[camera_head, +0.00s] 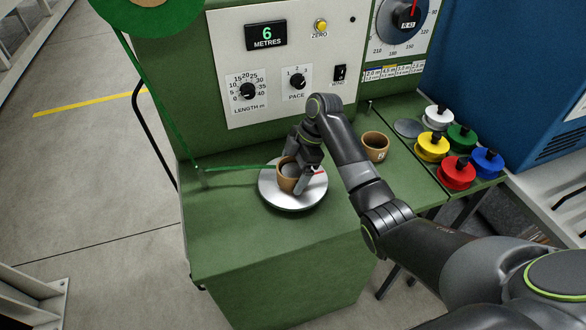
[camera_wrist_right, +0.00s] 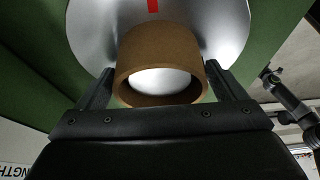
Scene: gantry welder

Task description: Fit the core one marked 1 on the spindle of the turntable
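A brown ring-shaped core (camera_head: 287,177) is at the silver turntable (camera_head: 293,203), a little left of its middle in the head view. My right gripper (camera_head: 294,170) points down with one finger on each side of the core, shut on its outer wall. In the right wrist view the core (camera_wrist_right: 160,60) sits between the two fingers (camera_wrist_right: 163,88), with bright metal seen through its hole. No number shows on this core. The spindle is hidden, and I cannot tell whether the core is around it or rests on the plate. My left gripper is not in view.
A second brown core (camera_head: 375,147) with a dark mark stands right of my arm on the green bench. Several coloured knobbed pieces (camera_head: 457,172) stand at the right. A green strip (camera_head: 235,168) runs towards the turntable. A control panel (camera_head: 285,62) rises behind. The bench front (camera_head: 230,240) is clear.

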